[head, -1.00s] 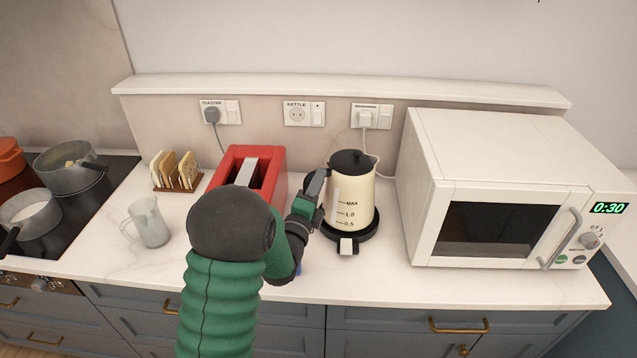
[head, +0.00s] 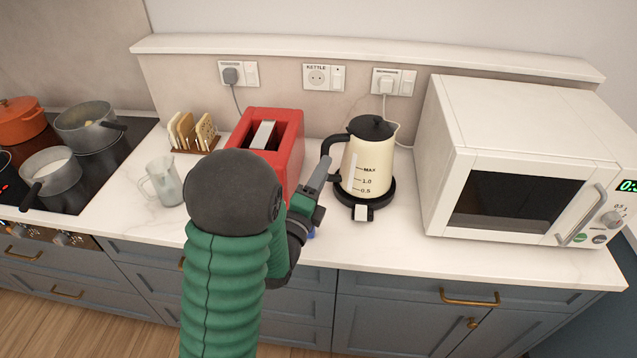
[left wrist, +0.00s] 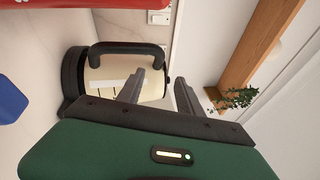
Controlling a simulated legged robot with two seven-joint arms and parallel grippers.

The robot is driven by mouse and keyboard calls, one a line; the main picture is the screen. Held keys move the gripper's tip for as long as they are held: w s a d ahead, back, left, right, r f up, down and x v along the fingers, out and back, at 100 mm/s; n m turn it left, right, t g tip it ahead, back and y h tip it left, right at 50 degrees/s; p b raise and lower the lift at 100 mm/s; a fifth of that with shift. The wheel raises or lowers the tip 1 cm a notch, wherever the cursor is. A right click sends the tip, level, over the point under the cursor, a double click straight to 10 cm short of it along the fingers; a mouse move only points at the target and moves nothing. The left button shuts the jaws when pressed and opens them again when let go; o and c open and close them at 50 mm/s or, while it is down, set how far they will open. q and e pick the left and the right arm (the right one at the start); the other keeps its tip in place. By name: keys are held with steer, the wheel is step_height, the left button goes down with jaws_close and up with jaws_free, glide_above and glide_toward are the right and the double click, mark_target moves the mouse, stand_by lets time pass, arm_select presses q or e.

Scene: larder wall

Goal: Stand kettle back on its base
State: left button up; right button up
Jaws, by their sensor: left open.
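The cream kettle (head: 367,160) with black lid and handle stands upright on its round black base (head: 362,193), between the red toaster and the microwave. Its handle (head: 330,152) points left. My left gripper (head: 321,178) is just left of the kettle, near the handle, open and apart from it as far as I can tell. In the left wrist view the kettle (left wrist: 110,70) appears on its side, with its handle (left wrist: 128,47) above the fingers; the open fingers (left wrist: 160,90) hold nothing. My right gripper is not in view.
The red toaster (head: 285,135) stands close behind my left arm. A glass jug (head: 165,183) and toast rack (head: 195,135) are further left, by the hob with pots (head: 50,170). The white microwave (head: 520,150) stands right.

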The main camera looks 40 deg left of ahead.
arm_select(q)
steer(key=s+d+f+n+g+h+p, duration=0.1)
steer(key=d+f+n+g+h+p, duration=0.3)
steer(key=d+f+n+g+p, duration=0.5)
steer(key=s+d+n+g, duration=0.3)
steer(key=s+d+n, duration=0.1)
steer(key=s, duration=0.3)
steer(key=s+d+r+n+g+h, duration=0.1)
steer(key=s+d+n+g, duration=0.3)
steer(key=s, duration=0.3)
steer(key=shift+s+d+r+g+h, duration=0.15)
steer(key=shift+s+d+g+h, duration=0.2)
steer(key=shift+d, duration=0.15)
steer(key=shift+w, duration=0.1)
